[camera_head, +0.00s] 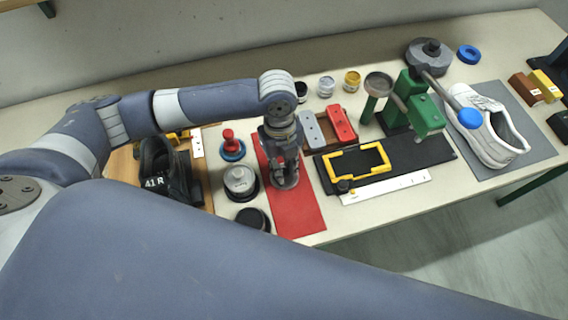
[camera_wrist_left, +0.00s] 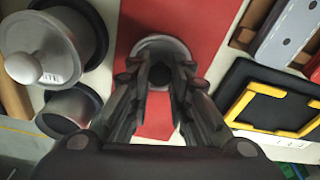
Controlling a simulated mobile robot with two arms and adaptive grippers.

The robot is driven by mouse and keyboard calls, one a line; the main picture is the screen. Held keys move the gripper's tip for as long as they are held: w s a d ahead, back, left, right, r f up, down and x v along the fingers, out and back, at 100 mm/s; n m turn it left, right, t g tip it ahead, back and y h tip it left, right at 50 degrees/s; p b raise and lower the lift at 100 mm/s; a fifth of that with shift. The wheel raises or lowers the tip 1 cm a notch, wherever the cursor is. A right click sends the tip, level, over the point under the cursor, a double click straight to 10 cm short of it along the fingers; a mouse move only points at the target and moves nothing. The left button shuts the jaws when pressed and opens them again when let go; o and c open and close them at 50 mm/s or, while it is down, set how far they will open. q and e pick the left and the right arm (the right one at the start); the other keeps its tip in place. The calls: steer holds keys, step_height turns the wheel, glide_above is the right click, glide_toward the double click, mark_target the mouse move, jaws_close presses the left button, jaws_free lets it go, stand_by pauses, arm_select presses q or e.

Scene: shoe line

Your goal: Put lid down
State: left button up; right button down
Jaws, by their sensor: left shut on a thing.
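My left gripper (camera_head: 284,172) points straight down over the red mat (camera_head: 300,214). It is shut on the knob of a grey round lid (camera_head: 287,184). In the left wrist view the fingers (camera_wrist_left: 160,80) close around the dark knob, and the pale rim of the lid (camera_wrist_left: 150,44) shows beyond them. The lid is over the red mat (camera_wrist_left: 205,25), at or just above its surface; I cannot tell if it touches. Fingers and wrist hide part of the lid. My right gripper does not show.
Left of the mat stand a grey knobbed pot (camera_head: 240,180), a dark open cup (camera_head: 252,218) and a red-and-blue stamp-like item (camera_head: 231,147). To the right are a yellow frame (camera_head: 358,160) on a black board and a green press (camera_head: 412,108). The mat's front part is clear.

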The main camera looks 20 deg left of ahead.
arm_select(q)
steer(key=shift+f, duration=0.15)
steer(key=shift+f, duration=0.1)
steer(key=o, duration=0.7)
steer(key=shift+o, duration=1)
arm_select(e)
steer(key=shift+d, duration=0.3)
